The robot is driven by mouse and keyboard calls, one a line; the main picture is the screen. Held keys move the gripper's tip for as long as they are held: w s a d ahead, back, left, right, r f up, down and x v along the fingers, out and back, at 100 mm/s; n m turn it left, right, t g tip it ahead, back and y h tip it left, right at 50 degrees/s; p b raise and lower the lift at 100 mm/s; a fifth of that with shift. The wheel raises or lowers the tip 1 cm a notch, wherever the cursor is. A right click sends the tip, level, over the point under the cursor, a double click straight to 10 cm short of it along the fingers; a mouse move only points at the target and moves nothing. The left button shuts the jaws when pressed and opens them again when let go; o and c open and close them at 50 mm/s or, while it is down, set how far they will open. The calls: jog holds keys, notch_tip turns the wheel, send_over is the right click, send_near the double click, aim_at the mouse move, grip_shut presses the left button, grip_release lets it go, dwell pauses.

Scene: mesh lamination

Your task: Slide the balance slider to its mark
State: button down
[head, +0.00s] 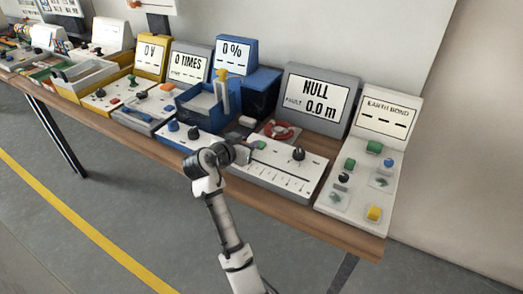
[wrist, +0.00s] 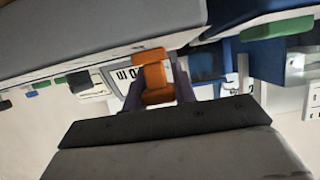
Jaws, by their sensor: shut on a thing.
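The balance console (head: 285,182) is a white sloping panel with a row of scale ticks and a black knob (head: 299,153). My gripper (head: 244,151) is at the panel's left end. In the wrist view its two fingers (wrist: 156,92) are shut on an orange slider handle (wrist: 153,80). In the head view the handle is hidden by my gripper. The grey display (head: 317,99) behind the console reads NULL and 0.0 m. I cannot tell which tick is the mark.
The earth bond panel (head: 366,180) with coloured buttons stands to the right. The floor in front of the table (head: 340,232) is clear.

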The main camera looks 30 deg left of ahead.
jog(key=shift+a+r, duration=0.1)
jog(key=shift+a, duration=0.1)
jog(key=c, duration=1.5)
grip_release()
jog(key=shift+c, duration=0.2)
jog(key=o, duration=0.4)
jog(key=shift+a, duration=0.2)
jog(key=shift+d, duration=0.1)
jog(key=b+v, duration=0.3)
jog(key=v, duration=1)
jog(key=shift+s+r, duration=0.15)
jog(key=shift+s, duration=0.2)
